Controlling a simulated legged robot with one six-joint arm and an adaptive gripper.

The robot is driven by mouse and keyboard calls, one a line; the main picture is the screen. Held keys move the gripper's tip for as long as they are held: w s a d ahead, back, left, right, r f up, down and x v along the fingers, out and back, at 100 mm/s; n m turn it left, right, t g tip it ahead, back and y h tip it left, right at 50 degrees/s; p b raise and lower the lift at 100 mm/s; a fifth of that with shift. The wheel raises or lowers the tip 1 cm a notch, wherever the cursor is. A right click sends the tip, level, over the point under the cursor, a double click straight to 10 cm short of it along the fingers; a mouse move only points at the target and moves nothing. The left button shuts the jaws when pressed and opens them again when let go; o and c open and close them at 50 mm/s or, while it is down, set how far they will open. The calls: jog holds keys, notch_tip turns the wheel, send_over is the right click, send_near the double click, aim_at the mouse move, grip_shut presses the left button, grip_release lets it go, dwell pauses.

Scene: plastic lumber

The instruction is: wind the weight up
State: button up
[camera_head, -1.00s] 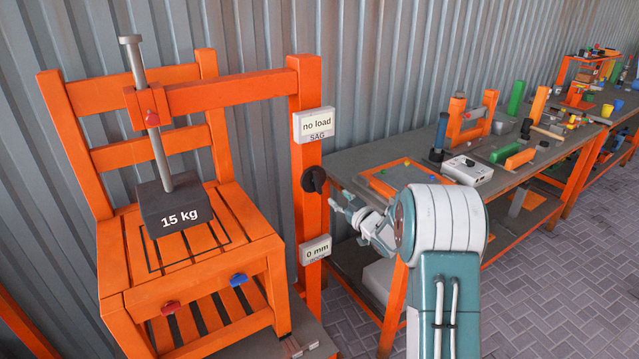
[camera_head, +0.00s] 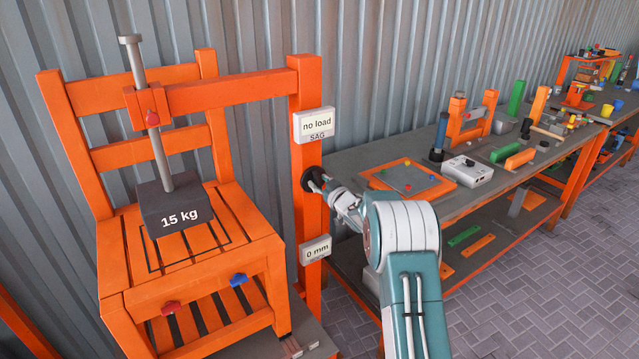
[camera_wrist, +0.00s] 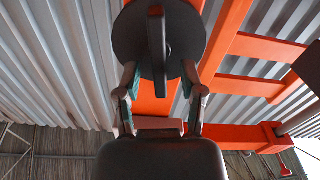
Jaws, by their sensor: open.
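The dark weight (camera_head: 160,222) marked "15 kg" hangs at the foot of a grey rod (camera_head: 160,160) at or just above the orange chair's slatted seat (camera_head: 120,250); I cannot tell whether it touches. A black round knob (camera_head: 306,180) with a raised bar is on the orange post (camera_head: 306,110). It also shows large in the wrist view (camera_wrist: 130,38). My gripper (camera_head: 320,180) is at the knob, open. In the wrist view my gripper's fingers (camera_wrist: 160,82) stand on either side of the knob's bar, apart from it.
A sign on the post reads "no load" (camera_head: 316,123), and a lower one reads "0 mm" (camera_head: 316,249). A red knob (camera_head: 152,118) is on the rod clamp. Red (camera_head: 171,308) and blue (camera_head: 239,279) knobs are on the chair front. A cluttered workbench (camera_head: 365,160) stands right of the post.

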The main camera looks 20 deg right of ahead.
grip_shut()
jog(key=shift+n, duration=0.3)
jog(key=n, duration=0.3)
jog(key=shift+a, duration=0.25)
jog(key=shift+s+a+f+n, duration=0.1)
jog(key=shift+f+n, duration=0.15)
jog(key=shift+n, duration=1.8)
jog(key=shift+a+f+n, duration=0.15)
jog(key=shift+f+n, duration=0.15)
jog(key=shift+n, duration=1.8)
jog(key=shift+s+a+f+n, duration=0.1)
jog(key=shift+f+n, duration=0.15)
jog(key=shift+n, duration=1.8)
